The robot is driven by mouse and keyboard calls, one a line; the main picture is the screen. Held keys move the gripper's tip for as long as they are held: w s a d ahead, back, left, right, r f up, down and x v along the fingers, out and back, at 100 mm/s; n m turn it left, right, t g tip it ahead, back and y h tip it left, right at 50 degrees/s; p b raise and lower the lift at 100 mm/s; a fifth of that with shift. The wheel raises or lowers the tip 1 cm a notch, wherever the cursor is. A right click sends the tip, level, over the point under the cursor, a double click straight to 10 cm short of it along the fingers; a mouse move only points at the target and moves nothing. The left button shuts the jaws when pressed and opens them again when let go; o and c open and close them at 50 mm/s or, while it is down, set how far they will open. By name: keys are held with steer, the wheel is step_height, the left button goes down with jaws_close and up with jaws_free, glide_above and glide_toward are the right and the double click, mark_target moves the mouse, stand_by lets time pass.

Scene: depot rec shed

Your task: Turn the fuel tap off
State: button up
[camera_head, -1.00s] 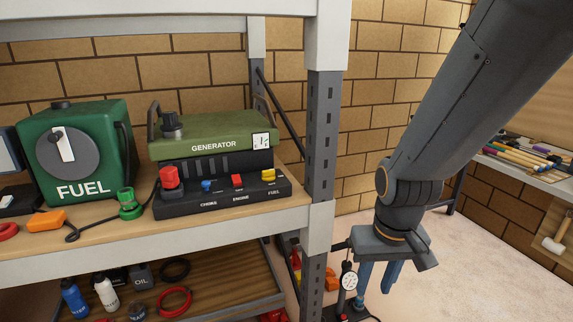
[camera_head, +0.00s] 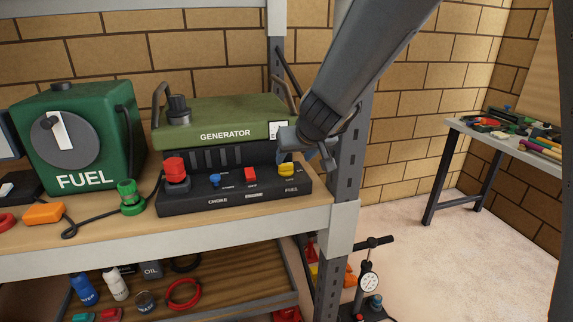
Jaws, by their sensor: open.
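A green box marked FUEL (camera_head: 115,150) stands on the upper shelf at the left, with a round grey dial (camera_head: 46,150) and a white handle (camera_head: 61,130) standing nearly upright, leaning slightly left. Right of it is the green generator (camera_head: 225,120). On its black front panel (camera_head: 235,199) a yellow switch (camera_head: 286,169) sits above the label FUEL. My gripper (camera_head: 318,158) is open, just right of the yellow switch at the generator's right end. Its fingers are partly hidden by its own body, and I cannot tell whether they touch anything.
The panel also has a red knob (camera_head: 175,168), a blue switch (camera_head: 214,180) and a red switch (camera_head: 250,175). A shelf post (camera_head: 346,190) stands close right of my gripper. A green fitting (camera_head: 130,195) and dark cable lie left of the panel.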

mark_target(286, 164)
steer(key=b+x, duration=0.1)
steer(key=x, duration=0.1)
steer(key=b+x, duration=0.1)
steer(key=x, duration=0.2)
steer(key=b+x, duration=0.1)
steer(key=x, duration=0.2)
steer(key=shift+w+a+r+b, duration=0.35)
steer(key=shift+c, duration=0.5)
steer(key=c, duration=1)
steer(key=shift+o, duration=0.3)
